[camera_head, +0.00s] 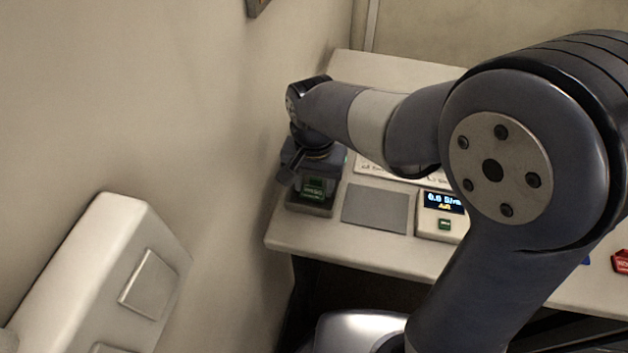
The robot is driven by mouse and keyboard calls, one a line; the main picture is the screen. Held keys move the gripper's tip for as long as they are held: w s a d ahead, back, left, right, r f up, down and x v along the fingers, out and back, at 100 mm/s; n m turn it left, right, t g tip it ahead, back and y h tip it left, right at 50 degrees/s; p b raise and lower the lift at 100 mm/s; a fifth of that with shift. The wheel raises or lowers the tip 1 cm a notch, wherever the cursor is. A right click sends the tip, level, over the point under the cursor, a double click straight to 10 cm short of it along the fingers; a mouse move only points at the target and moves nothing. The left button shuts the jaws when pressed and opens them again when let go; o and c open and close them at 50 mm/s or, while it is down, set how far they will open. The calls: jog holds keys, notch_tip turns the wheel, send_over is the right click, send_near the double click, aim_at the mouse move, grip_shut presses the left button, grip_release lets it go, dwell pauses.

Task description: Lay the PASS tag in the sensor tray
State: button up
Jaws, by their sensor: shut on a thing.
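My gripper (313,172) points down at the left end of the counter, close to the wall. It is shut on a small green tag (314,188), which I take to be the PASS tag; its lettering is too small to read. The tag is at a dark, shallow tray (318,210), probably the sensor tray, on the counter's left corner. My gripper and the tag are over or inside this tray; I cannot tell whether the tag touches its floor. The gripper hides the tray's back part.
A flat grey pad (375,208) lies right of the tray. Beside it stands a meter (431,224) with a lit display and a green button. A red object (621,262) and a blue one (586,262) show at the right. My arm hides much of the counter (345,248).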

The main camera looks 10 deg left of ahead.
aim_at(314, 190)
jog(key=shift+f, duration=0.2)
jog(key=o, duration=0.7)
jog(key=shift+c, duration=0.2)
jog(key=shift+r, duration=0.1)
notch_tip(314, 190, up, 12)
jog(key=shift+r+p, duration=0.15)
jog(key=shift+p, duration=0.25)
notch_tip(314, 190, down, 12)
jog(key=shift+f+b, duration=0.15)
jog(key=shift+b, duration=0.25)
jog(key=shift+r, duration=1.95)
